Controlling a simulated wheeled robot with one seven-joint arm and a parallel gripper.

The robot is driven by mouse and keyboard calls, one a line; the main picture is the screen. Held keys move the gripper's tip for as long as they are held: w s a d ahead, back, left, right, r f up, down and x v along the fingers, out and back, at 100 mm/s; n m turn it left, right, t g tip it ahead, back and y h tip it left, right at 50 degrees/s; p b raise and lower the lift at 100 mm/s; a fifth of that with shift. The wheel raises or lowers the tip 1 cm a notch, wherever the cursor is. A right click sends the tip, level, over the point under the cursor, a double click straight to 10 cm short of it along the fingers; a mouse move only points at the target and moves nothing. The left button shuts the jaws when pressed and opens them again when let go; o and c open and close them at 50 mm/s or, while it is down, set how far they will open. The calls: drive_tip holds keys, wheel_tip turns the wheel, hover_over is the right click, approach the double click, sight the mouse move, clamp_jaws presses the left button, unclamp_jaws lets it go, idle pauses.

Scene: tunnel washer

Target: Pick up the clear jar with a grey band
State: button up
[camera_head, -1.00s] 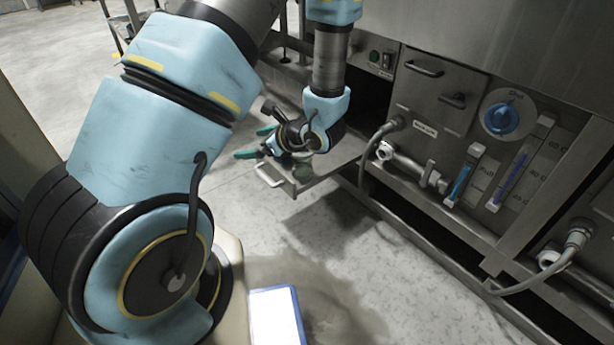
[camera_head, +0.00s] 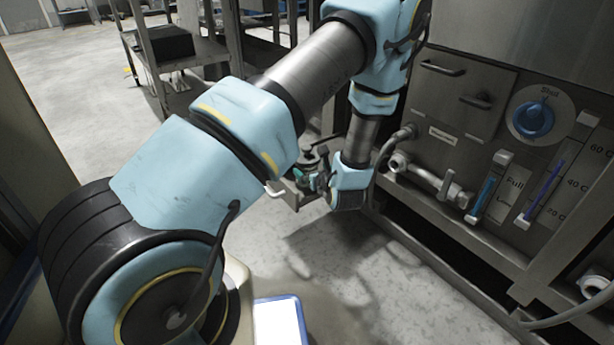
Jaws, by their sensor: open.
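My gripper (camera_head: 312,180) is at the end of my arm, low beside the machine, with small teal fingertips pointing left. It is open. It is over or beside a low pull-out metal tray (camera_head: 287,197) with a light handle on its front. A small dark roundish object (camera_head: 309,156) shows just behind the gripper. It is too small and dim to tell whether it is the clear jar with a grey band. I cannot make out the jar for certain; my arm and gripper hide much of the tray.
The steel washer front (camera_head: 455,110) stands close on the right, with a blue dial (camera_head: 534,119), gauge tubes and a projecting pipe (camera_head: 428,180). A metal rack (camera_head: 185,75) stands at the back left.

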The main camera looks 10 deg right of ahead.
drive_tip(key=b+x, duration=0.1)
drive_tip(key=x, duration=0.1)
drive_tip(key=b+x, duration=0.1)
drive_tip(key=x, duration=0.2)
drive_tip(key=shift+s+a+f, duration=0.15)
drive_tip(key=shift+s+f, duration=0.05)
drive_tip(key=shift+f, duration=0.15)
drive_tip(key=shift+r, duration=0.1)
drive_tip(key=c, duration=1.3)
